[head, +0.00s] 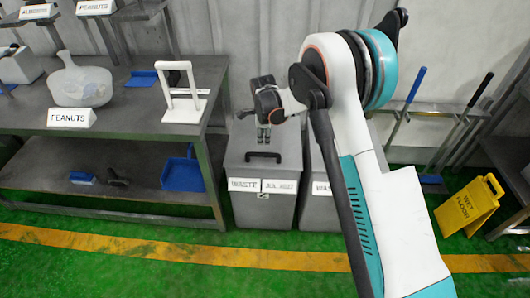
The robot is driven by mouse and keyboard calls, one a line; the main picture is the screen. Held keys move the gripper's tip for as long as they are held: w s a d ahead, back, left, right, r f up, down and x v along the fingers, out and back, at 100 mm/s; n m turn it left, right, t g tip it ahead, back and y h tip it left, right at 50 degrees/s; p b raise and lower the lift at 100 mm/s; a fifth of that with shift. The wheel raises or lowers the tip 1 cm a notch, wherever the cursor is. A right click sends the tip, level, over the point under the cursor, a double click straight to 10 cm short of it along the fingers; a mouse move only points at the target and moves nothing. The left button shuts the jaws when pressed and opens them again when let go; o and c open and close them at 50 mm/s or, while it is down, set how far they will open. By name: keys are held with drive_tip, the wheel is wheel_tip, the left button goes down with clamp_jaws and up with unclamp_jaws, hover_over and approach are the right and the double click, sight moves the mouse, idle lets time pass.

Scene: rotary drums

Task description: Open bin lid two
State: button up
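A grey bin (264,209) stands on the floor in the middle of the head view, labelled "WASTE", with a second label beside it. Its lid (240,148) looks closed and has a black handle (263,156) near its front edge. A second grey bin (317,212) with a partly visible label stands just to its right, mostly hidden behind my arm. I cannot tell which bin is number two. My gripper (263,139) points down over the first bin's lid, behind the handle in the picture. It holds nothing I can see, and its finger gap is too small to judge.
A grey metal table (130,120) with a lower shelf stands close on the left, carrying a white stand (184,92) and a jug (79,84). A yellow wet-floor sign (466,207) stands on the right. The green floor in front is clear.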

sight(265, 154)
drive_tip(key=w+f+b, duration=0.1)
drive_tip(key=f, duration=0.3)
drive_tip(key=f+b, duration=0.2)
drive_tip(key=f, duration=0.3)
drive_tip(key=w+f+b, duration=0.1)
drive_tip(key=f, duration=0.3)
drive_tip(key=shift+w+f+b, duration=0.15)
drive_tip(key=shift+w+b, duration=0.15)
clamp_jaws()
